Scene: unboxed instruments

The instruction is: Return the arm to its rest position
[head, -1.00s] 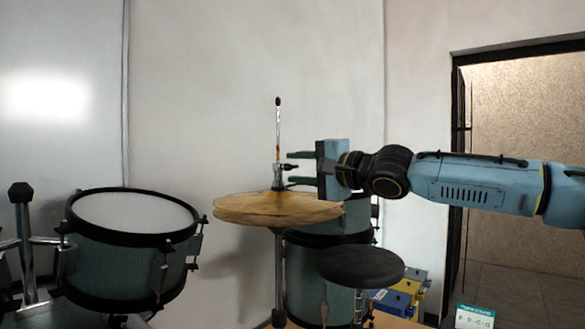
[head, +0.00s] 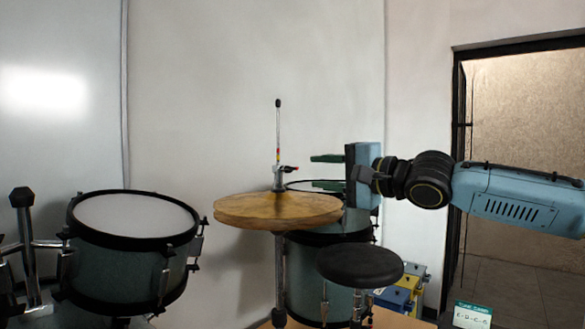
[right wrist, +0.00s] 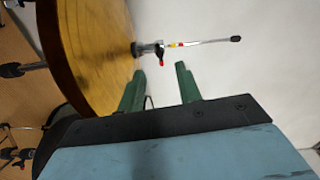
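My right gripper (head: 328,172) reaches in from the right in the head view, with its two green fingers spread apart and nothing between them. It is to the right of the cymbal stand's clutch (head: 281,170) and rod, just above the right side of the brown cymbal (head: 262,210). In the right wrist view the open fingers (right wrist: 158,88) point toward the clutch (right wrist: 158,50) and are apart from it. The cymbal (right wrist: 95,50) lies to their left there. My left gripper is not in view.
A drum (head: 135,218) stands at the left. Another drum (head: 312,262) is behind the cymbal, with a black round seat (head: 360,266) in front. Blue and yellow boxes (head: 400,292) and a small teal-and-white box (head: 471,315) are at lower right. A doorway (head: 520,150) opens at right.

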